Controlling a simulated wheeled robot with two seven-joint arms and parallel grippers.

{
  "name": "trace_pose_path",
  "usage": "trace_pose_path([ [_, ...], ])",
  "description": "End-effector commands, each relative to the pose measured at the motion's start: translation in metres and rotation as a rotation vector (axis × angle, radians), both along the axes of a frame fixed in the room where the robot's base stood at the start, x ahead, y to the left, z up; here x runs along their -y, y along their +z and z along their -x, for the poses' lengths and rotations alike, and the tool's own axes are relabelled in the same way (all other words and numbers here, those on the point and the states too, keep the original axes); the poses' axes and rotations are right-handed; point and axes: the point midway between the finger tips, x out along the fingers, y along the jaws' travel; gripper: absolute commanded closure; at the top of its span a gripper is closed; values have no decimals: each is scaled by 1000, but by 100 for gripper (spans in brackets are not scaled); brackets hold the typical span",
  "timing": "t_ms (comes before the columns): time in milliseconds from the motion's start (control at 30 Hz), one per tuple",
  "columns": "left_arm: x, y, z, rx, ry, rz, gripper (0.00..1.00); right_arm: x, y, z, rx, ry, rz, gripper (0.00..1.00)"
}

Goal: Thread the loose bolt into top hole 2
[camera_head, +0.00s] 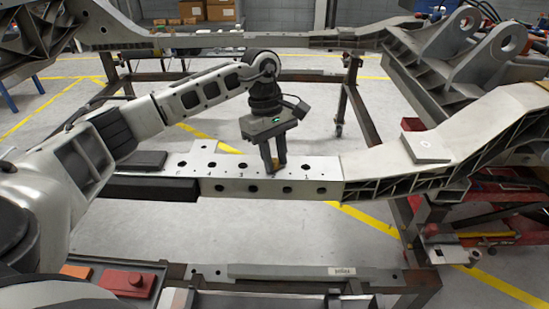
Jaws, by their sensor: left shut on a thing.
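My left gripper (274,168) points down at the pale chassis beam (325,172), with its fingertips at the top face where hole 2 lies, between the labels 3 and 1. Its fingers are close together, shut on the loose bolt, which the fingers mostly hide. I cannot tell how deep the bolt sits. Top hole 2 is hidden behind the fingertips. Top hole 3 (243,165) shows to the left of the fingers, and top hole 1 (306,165) to the right. My right gripper is not in view.
The beam's front face has a row of dark side holes. A raised frame arm (480,125) with a pale flat plate (426,147) rises to the right. A dark block (142,160) lies at left. A lower rail (300,272) and red box (127,283) are in front.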

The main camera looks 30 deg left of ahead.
Motion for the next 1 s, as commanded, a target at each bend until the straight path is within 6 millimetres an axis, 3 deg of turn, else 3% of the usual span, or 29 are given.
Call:
trace_pose_path([
  [33, -1, -10, 2, -12, -4, -9, 100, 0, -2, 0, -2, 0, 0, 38],
  [133, -1, -10, 2, -11, -3, -11, 100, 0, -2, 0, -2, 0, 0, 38],
  [167, -1, -10, 2, -10, -2, -11, 67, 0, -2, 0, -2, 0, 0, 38],
  [233, -1, -10, 2, -11, -1, -12, 50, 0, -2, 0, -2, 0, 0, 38],
  [667, -5, -9, 4, -19, 6, -16, 50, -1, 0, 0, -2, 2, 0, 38],
  [1000, -3, 18, 3, -13, 4, -12, 50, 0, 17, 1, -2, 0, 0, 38],
])
